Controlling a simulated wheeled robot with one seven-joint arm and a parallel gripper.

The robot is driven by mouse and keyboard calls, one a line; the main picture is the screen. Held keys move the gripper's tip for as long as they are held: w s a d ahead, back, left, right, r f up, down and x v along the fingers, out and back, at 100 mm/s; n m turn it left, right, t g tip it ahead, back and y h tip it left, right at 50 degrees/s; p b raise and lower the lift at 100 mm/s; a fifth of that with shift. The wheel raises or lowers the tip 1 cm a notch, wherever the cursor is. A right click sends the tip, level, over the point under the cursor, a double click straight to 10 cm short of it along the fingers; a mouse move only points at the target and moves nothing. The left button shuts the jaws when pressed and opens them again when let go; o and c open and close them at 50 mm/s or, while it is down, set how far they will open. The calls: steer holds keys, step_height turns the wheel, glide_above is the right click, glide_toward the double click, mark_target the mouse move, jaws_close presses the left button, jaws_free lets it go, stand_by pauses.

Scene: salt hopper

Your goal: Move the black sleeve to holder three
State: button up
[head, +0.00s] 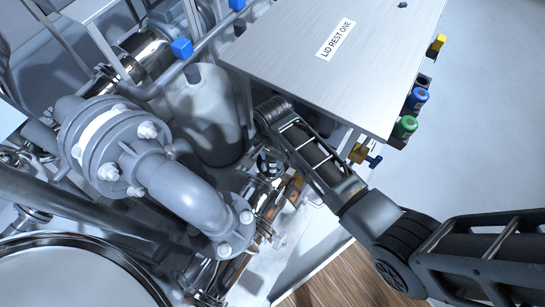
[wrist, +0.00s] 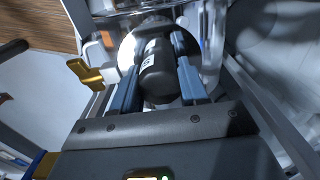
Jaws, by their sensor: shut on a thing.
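In the wrist view my gripper (wrist: 157,42) has its two blue fingers on either side of the black sleeve (wrist: 157,80) and is shut on it. The sleeve is a dark cylinder with a small white label. Its far end lies in front of shiny metal parts, and I cannot tell whether it touches them. I see no label for holder three. A green sleeve (head: 405,127) and a blue sleeve (head: 417,99) sit along the plate's right side.
The metal plate marked LID REST ONE (head: 310,65) overhangs beside my arm. A grey flanged pipe (head: 165,180) and a grey cylinder (head: 205,115) stand to the left. A yellow handle (wrist: 86,75) is left of my gripper.

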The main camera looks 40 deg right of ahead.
steer(key=shift+r, duration=0.15)
jaws_close()
steer(key=shift+r+p, duration=2.9)
steer(key=shift+p, duration=0.15)
